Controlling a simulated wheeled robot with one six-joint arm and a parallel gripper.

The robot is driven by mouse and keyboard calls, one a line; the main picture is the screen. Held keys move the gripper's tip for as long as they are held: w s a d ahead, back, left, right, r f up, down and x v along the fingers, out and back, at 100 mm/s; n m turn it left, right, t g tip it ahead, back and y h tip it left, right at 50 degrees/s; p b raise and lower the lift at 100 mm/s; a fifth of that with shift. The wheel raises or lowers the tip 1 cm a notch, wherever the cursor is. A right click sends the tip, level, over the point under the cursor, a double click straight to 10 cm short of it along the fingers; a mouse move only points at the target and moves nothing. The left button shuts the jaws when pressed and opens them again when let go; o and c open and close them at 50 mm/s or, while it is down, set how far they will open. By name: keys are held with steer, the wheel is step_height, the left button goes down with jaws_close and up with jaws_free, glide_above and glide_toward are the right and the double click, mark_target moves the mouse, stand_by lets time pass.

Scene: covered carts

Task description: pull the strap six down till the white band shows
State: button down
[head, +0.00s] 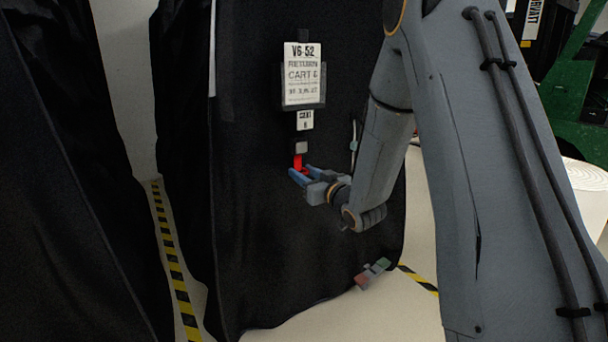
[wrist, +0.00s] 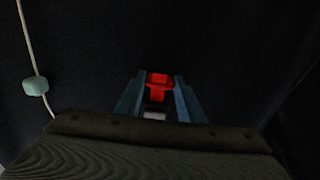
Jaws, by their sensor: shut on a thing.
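The red strap (head: 298,161) hangs below a small grey buckle (head: 301,147) on a black covered cart. A small white tag (head: 305,120) with blurred print is just above the buckle. My gripper (head: 300,174) is shut on the lower part of the strap, its two blue fingers on either side. In the wrist view the red strap end (wrist: 159,86) sits between the fingers of my gripper (wrist: 159,88). A pale patch (wrist: 154,115) shows beside it; I cannot tell whether it is the buckle or a white band. No white band is clear in the head view.
A larger sign (head: 303,75) reading "V6-52 RETURN CART" is above. A pale cord with a toggle (head: 353,146) hangs right of the gripper; the toggle also shows in the wrist view (wrist: 36,86). A red, green and grey item (head: 373,273) is at the cover's lower edge.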

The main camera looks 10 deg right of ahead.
step_height(320, 180, down, 11)
steer(key=b, duration=0.2)
steer(key=shift+b, duration=0.35)
steer(key=shift+r, duration=0.1)
steer(key=c, duration=1.2)
jaws_free()
steer(key=shift+s, duration=0.1)
steer(key=p+v, duration=0.2)
steer(key=v, duration=0.5)
steer(key=shift+s+d, duration=0.1)
steer(key=shift+s, duration=0.2)
